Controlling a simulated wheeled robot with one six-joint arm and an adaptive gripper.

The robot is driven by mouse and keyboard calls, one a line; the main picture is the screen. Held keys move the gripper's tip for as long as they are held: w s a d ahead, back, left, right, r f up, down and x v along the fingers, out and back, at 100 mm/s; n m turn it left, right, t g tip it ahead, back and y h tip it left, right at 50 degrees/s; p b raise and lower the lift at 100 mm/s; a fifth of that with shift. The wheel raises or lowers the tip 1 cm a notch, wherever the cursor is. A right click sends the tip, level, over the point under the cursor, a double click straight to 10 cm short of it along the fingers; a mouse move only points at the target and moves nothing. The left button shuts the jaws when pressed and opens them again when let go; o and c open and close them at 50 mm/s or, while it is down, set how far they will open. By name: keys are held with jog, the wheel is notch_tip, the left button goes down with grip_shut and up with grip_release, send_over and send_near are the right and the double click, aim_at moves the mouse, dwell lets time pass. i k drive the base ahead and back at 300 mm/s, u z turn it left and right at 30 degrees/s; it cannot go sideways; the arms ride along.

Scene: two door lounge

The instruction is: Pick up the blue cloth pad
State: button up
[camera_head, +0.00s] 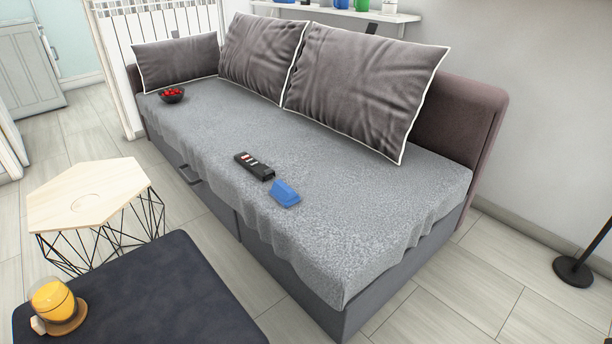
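The blue cloth pad (285,193) lies on the grey covered seat of the sofa (340,215), near its front edge. It looks small and folded or wedge-shaped. A black remote control (254,166) lies just behind and left of it, close to it. My gripper is not in view.
A bowl of red fruit (172,95) sits at the sofa's far end. Several grey cushions (360,85) lean along its back. A hexagonal wooden side table (90,195) and a dark ottoman (170,295) with a yellow candle (53,300) stand in front.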

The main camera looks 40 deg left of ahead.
aim_at(281, 193)
jog(key=i, duration=0.85)
jog(key=u, duration=1.85)
jog(key=i, duration=0.5)
jog(key=z, duration=0.1)
